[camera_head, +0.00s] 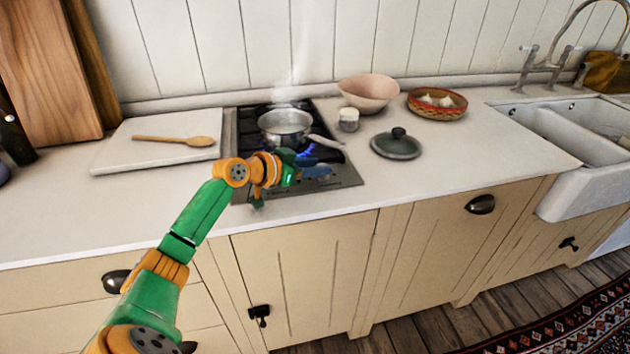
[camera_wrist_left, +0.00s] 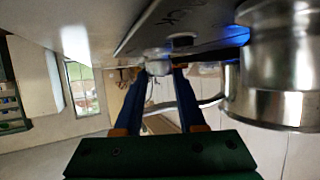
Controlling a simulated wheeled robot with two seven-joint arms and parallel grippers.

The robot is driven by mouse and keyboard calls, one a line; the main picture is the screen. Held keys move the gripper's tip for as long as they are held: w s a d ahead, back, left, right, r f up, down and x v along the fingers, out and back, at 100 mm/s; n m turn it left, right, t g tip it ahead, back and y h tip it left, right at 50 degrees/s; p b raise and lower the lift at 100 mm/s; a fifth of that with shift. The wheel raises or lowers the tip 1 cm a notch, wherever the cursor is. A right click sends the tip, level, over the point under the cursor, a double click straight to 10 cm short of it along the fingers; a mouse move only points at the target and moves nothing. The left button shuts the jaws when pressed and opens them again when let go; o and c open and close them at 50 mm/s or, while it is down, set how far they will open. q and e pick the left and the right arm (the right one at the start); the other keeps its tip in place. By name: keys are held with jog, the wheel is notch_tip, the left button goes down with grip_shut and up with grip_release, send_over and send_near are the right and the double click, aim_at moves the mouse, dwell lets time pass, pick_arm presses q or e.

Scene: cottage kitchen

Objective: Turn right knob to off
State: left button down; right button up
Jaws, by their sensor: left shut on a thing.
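The gas hob (camera_head: 340,178) is set in the worktop, and a blue flame (camera_head: 306,153) burns under a steaming metal pot (camera_head: 284,122). My left gripper (camera_head: 316,170) reaches in from the left, low over the front right part of the hob. In the left wrist view its two blue fingers (camera_wrist_left: 160,73) are shut on a pale knob (camera_wrist_left: 158,67), which is the right knob. The knob's turn angle is not clear. The pot (camera_wrist_left: 282,75) stands close by in that view. My right gripper is not in view.
A lid (camera_head: 397,146), a small white-topped jar (camera_head: 349,120), a pink bowl (camera_head: 368,92) and a patterned bowl (camera_head: 437,104) stand right of the hob. A white board (camera_head: 120,158) with a wooden spoon (camera_head: 185,141) lies left. The worktop's front right is clear.

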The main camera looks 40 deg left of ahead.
pick_arm(q)
jog(key=shift+f+m+h+b, duration=0.15)
jog(key=shift+m+h+b, duration=0.35)
jog(key=shift+h+b, duration=0.15)
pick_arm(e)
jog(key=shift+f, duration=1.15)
pick_arm(q)
jog(key=c, duration=0.9)
grip_release()
jog(key=shift+g, duration=0.3)
jog(key=o, duration=0.4)
jog(key=shift+w+f, duration=0.1)
jog(key=shift+w, duration=0.05)
jog(key=shift+c, duration=0.2)
jog(key=shift+o, duration=0.2)
jog(key=shift+w, duration=0.3)
jog(key=b+v, duration=0.1)
jog(key=v, duration=0.1)
jog(key=b+v, duration=0.1)
jog(key=v, duration=0.1)
jog(key=b+v, duration=0.1)
jog(key=v, duration=0.1)
jog(key=shift+s+f, duration=0.2)
jog(key=shift+s, duration=0.15)
jog(key=shift+s+r, duration=0.2)
jog(key=shift+r, duration=0.15)
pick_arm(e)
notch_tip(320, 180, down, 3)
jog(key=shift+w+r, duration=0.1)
